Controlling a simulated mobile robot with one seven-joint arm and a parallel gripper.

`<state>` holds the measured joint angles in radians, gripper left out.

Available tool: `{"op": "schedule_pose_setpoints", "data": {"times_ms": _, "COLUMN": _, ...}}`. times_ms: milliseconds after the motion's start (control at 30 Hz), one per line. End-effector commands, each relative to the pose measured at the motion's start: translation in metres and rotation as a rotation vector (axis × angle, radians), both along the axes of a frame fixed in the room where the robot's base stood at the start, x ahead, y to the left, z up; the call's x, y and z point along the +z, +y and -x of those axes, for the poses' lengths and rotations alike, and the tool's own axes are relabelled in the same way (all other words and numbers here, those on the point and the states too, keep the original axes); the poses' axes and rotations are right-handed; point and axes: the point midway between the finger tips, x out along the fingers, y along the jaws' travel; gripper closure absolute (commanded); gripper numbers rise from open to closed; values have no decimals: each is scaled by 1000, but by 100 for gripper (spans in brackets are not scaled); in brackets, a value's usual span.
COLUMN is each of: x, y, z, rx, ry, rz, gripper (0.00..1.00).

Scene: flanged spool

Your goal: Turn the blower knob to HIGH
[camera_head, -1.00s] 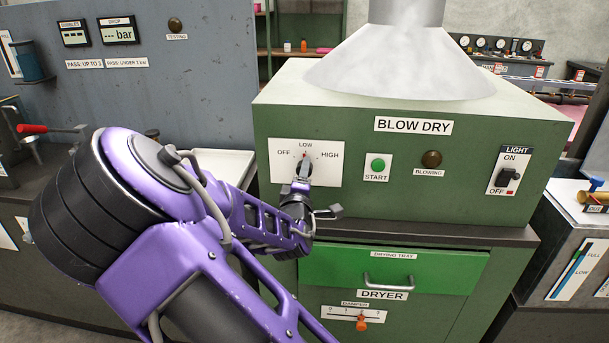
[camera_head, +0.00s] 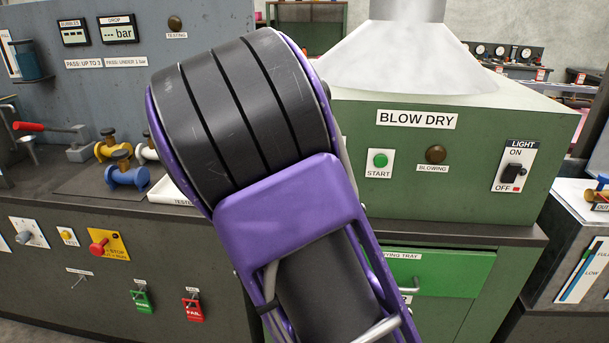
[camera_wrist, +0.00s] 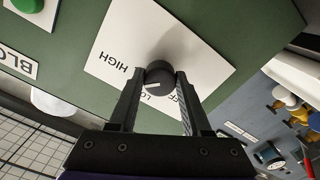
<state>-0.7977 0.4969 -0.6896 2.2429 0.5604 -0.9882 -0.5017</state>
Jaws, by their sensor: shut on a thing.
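The blower knob (camera_wrist: 159,76) is a dark round knob on a white label plate (camera_wrist: 198,62), seen in the wrist view. My gripper (camera_wrist: 160,73) has one finger on each side of the knob and is shut on it. The plate's lettering appears turned over, with HIGH at the left of the knob and LOW and OFF below it, partly covered by the fingers. A short white mark on the knob lies at its lower left, seemingly between LOW and HIGH. In the head view my arm hides the knob, its plate and my gripper.
The green blow dry cabinet (camera_head: 470,185) carries a START button (camera_head: 380,160), a BLOWING lamp (camera_head: 435,154) and a LIGHT switch (camera_head: 514,172). A green drying tray drawer (camera_head: 460,272) sits below. Valves (camera_head: 125,172) stand on the left bench.

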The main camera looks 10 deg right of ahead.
Motion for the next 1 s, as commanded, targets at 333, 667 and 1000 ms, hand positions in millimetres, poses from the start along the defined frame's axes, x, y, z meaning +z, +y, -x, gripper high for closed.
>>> {"op": "schedule_pose_setpoints", "data": {"times_ms": 333, "x": 2, "y": 0, "z": -1, "rx": -1, "ry": -67, "rz": -192, "gripper": 100}}
{"op": "schedule_pose_setpoints", "data": {"times_ms": 667, "x": 2, "y": 0, "z": -1, "rx": 1, "ry": -88, "rz": -254, "gripper": 100}}
{"op": "schedule_pose_setpoints", "data": {"times_ms": 1000, "x": 2, "y": 1, "z": -1, "rx": 1, "ry": -89, "rz": -257, "gripper": 100}}
